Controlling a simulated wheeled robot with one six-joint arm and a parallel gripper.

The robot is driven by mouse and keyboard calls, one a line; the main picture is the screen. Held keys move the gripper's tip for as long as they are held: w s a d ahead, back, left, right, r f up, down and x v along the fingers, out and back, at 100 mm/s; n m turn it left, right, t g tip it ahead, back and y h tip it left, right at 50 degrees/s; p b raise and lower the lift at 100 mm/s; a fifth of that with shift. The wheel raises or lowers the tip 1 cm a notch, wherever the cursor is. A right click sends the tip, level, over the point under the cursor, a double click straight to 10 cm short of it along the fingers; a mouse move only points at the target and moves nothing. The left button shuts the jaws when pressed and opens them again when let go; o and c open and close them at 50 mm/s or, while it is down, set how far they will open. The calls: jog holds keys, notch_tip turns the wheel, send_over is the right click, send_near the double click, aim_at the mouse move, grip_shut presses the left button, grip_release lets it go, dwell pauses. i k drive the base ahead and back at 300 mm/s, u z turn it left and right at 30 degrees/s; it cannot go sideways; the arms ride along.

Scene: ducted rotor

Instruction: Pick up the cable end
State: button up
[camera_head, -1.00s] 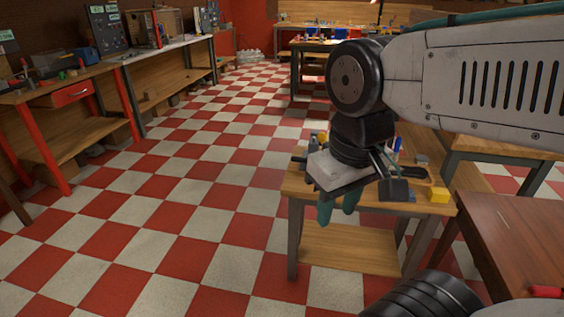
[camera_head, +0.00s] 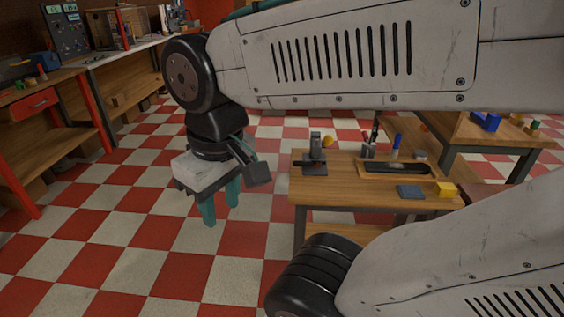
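My gripper (camera_head: 221,212) hangs over the checkered floor, left of a small wooden table (camera_head: 345,190). Its two teal fingers point down and stand apart, with nothing seen between them. I cannot make out a cable end in this view. On the table are a grey and black device (camera_head: 315,150) at the left and a long black item (camera_head: 397,167) in a tray at the right. Both are too small to tell whether a cable belongs to them. My arm crosses the upper part of the view and another part of it covers the lower right.
The table also holds a blue-grey pad (camera_head: 410,191), a yellow block (camera_head: 446,189) and a blue bottle (camera_head: 397,141). Another wooden table (camera_head: 470,128) stands behind at the right. A long workbench (camera_head: 70,140) runs along the left. The floor between is clear.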

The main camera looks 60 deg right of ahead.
aim_at(296, 163)
jog(key=z, duration=0.15)
jog(key=i, duration=0.7)
jog(key=z, duration=0.9)
jog(key=i, duration=0.5)
jog(key=z, duration=0.4)
